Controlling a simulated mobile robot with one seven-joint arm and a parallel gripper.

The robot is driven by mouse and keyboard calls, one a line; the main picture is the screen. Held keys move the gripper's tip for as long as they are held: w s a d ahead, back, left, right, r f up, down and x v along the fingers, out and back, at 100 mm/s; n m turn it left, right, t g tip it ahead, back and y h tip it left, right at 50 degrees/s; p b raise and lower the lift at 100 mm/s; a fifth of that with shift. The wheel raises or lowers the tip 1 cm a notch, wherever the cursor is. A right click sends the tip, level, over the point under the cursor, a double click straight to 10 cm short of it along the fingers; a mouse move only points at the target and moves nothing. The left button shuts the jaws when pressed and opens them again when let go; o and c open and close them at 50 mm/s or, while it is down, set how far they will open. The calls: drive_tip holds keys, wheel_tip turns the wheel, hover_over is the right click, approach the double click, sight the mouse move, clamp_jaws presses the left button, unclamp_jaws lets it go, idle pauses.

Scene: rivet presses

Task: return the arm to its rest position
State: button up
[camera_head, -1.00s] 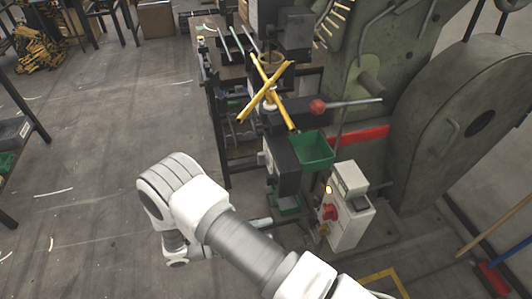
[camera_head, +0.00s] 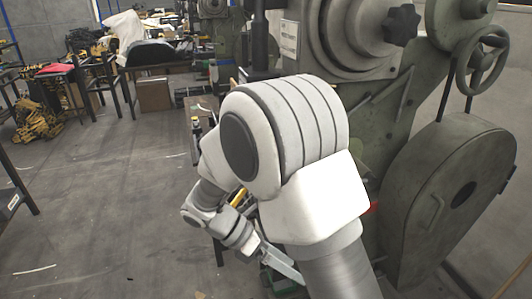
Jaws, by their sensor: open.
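My arm is white and grey and rises from the bottom right of the head view, bent at a large white elbow joint in the middle. Its forearm folds back behind the elbow, and the wrist shows at the lower left of it. My gripper (camera_head: 276,262) hangs below the wrist, small and partly hidden by the arm. It is open, with nothing seen between its fingers. It is in front of the rivet press (camera_head: 420,110), whose lower middle my arm covers.
The press's round guard (camera_head: 450,195) and handwheel (camera_head: 482,60) stand at the right, close to my arm. A dark workbench (camera_head: 200,112) is partly hidden behind the elbow. Cluttered tables and yellow parts (camera_head: 42,115) are at the far left. The floor at left is clear.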

drive_tip(key=s+d+r+m+t+y+p, duration=0.2)
drive_tip(key=s+d+r+m+y, duration=0.1)
drive_tip(key=r+m, duration=0.4)
drive_tip(key=s+d+r+m+t+y+p, duration=0.1)
drive_tip(key=s+d+r+m+t+y, duration=0.2)
drive_tip(key=r+m, duration=0.5)
drive_tip(key=s+d+r+m+t+y+p, duration=0.2)
drive_tip(key=s+d+r+m+y, duration=0.1)
drive_tip(key=r+m, duration=0.5)
drive_tip(key=shift+s+t+y+p, duration=0.3)
drive_tip(key=shift+s+y, duration=0.3)
drive_tip(key=shift+s, duration=0.1)
